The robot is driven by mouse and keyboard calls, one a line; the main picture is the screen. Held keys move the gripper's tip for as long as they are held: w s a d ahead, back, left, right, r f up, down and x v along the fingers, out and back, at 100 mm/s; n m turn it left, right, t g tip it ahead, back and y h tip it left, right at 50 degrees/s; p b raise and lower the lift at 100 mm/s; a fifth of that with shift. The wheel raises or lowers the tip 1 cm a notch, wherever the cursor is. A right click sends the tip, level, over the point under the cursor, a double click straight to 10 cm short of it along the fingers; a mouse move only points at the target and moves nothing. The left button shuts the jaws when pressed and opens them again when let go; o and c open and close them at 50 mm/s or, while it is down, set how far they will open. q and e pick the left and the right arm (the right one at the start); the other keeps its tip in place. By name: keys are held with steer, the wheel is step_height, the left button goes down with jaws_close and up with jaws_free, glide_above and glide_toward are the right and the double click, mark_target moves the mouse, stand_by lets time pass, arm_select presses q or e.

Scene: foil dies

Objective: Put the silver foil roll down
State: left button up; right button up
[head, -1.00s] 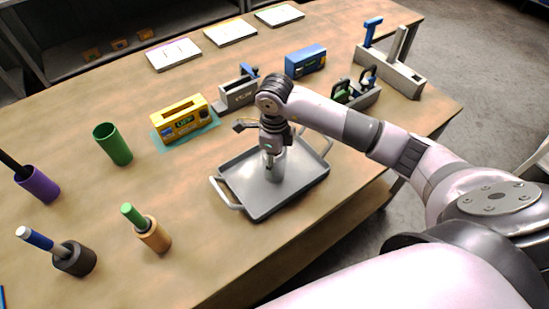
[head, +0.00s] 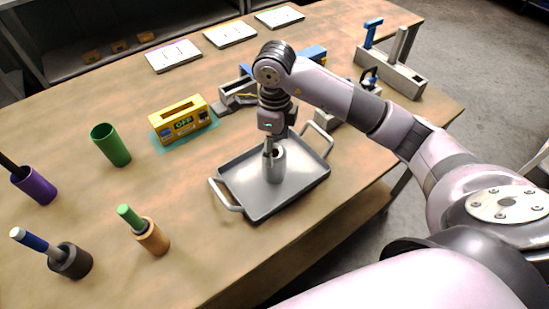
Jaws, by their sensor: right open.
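The silver foil roll (head: 276,169) stands upright on the grey metal tray (head: 243,185), a little right of the tray's middle. My right gripper (head: 273,145) is just above the roll, pointing down, and its jaws are open. Its fingertips are small and dark against the roll's top, so I cannot tell whether they touch it. My left gripper is not in view.
A yellow box marked OFF (head: 180,120) is behind the tray to the left. Green (head: 111,145) and purple (head: 35,186) tubes, an orange holder (head: 152,238) and a dark holder (head: 70,261) stand left. A grey rack (head: 390,75) is at the back right.

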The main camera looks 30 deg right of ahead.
step_height(320, 180, up, 6)
steer(key=shift+f, duration=0.1)
steer(key=shift+s+f, duration=0.1)
stand_by(0.6)
